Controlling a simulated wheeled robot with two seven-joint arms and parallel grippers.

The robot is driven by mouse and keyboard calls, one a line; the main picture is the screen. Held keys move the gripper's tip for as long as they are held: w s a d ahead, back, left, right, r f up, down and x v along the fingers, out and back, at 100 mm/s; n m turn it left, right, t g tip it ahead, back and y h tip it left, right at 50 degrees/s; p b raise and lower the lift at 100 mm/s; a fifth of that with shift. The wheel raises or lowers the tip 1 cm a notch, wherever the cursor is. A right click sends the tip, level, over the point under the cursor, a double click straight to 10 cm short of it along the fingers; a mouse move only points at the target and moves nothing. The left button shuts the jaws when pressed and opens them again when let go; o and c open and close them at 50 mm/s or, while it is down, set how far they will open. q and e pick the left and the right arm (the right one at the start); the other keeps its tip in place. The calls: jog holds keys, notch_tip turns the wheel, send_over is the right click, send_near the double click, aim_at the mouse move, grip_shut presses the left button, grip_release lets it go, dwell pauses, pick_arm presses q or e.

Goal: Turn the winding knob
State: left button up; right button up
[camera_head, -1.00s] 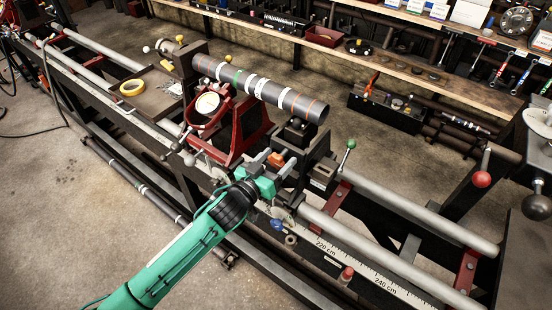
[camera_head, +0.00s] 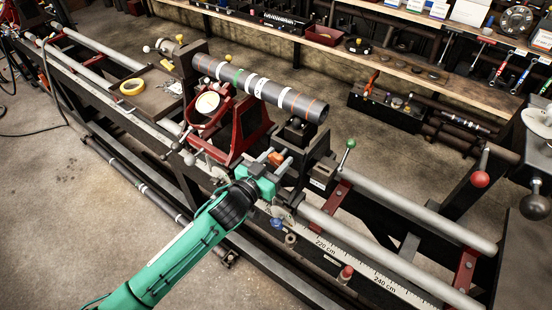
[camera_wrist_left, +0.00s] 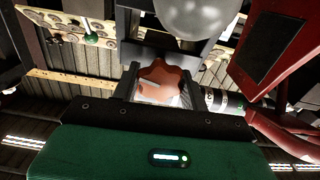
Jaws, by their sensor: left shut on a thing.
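The winding knob is an orange-red lobed knob (camera_head: 277,158) on the lathe, beside the dark block under the right end of the shaft. In the left wrist view the knob (camera_wrist_left: 163,82) sits between the two dark fingers, with a pale slot or pin across its face. My left gripper (camera_head: 279,160), on its green arm, is shut on the knob. The fingers hide part of the knob's sides. My right gripper is not in view.
A dark banded shaft (camera_head: 262,88) lies above the red stand (camera_head: 240,130). A green-ball lever (camera_head: 350,143) rises to the right of the knob. Lathe rails (camera_head: 420,220) and a centimetre scale (camera_head: 350,260) run to the lower right. A workbench (camera_head: 420,62) with tools stands behind.

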pick_arm(q)
jog(key=m, duration=0.4)
jog(key=shift+p, duration=0.4)
jog(key=m, duration=0.6)
jog(key=shift+p, duration=0.35)
jog(key=m, duration=0.4)
jog(key=shift+s+d+m, duration=0.1)
jog(key=shift+m, duration=0.2)
jog(key=m, duration=0.4)
jog(key=shift+f+m+p, duration=0.15)
jog(key=shift+m+p, duration=0.15)
jog(key=shift+p, duration=0.1)
jog(key=o, duration=1)
